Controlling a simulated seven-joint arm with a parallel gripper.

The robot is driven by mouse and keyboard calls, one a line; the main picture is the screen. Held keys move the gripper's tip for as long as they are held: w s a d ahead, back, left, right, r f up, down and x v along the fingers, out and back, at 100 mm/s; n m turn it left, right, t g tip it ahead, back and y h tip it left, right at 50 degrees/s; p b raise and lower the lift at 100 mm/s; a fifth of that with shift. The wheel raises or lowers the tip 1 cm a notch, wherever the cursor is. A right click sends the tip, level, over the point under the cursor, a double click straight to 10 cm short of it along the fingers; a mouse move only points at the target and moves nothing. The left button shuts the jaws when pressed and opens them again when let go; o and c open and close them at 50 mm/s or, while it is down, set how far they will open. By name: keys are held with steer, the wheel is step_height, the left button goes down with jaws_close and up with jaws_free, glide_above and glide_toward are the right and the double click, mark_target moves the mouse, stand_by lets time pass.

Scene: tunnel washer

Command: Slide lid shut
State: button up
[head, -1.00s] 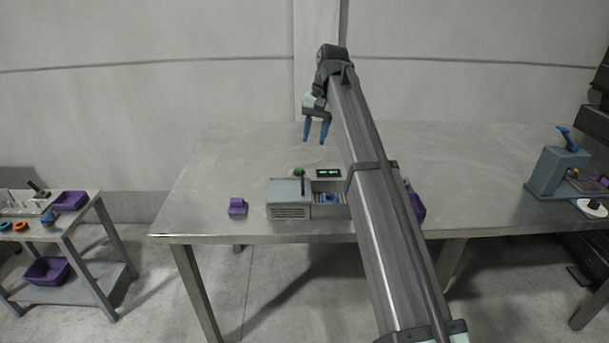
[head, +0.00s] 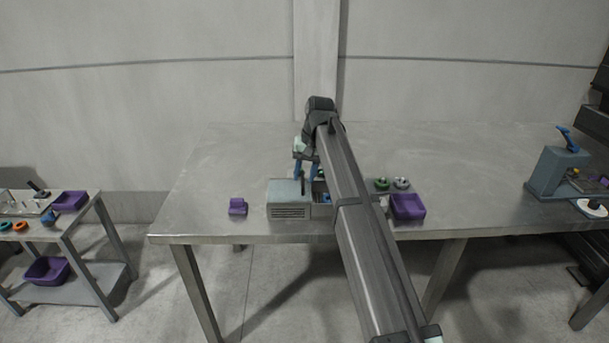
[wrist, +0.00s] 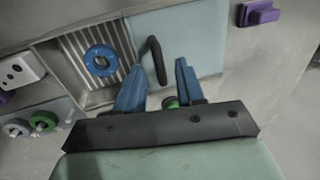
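The washer (head: 290,212) is a grey box on the table. Its pale lid (head: 285,190) covers the left part and carries a dark upright handle (head: 303,187). The right part is uncovered. In the wrist view a blue ring (wrist: 101,60) lies on the ribbed floor of the opening, beside the lid (wrist: 195,40). My gripper (head: 306,176) is above the washer near the handle, with its blue fingers pointing down. In the wrist view my gripper (wrist: 156,72) is open, and the handle (wrist: 153,55) appears between the fingers. I cannot tell whether they touch it.
A purple block (head: 237,206) lies left of the washer. A purple bin (head: 408,207), a green ring (head: 381,184) and a grey ring (head: 402,183) are to the right. A lever fixture (head: 560,165) stands at the far right. The back of the table is clear.

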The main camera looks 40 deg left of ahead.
steer(key=shift+f, duration=0.3)
jaws_close()
stand_by(0.6)
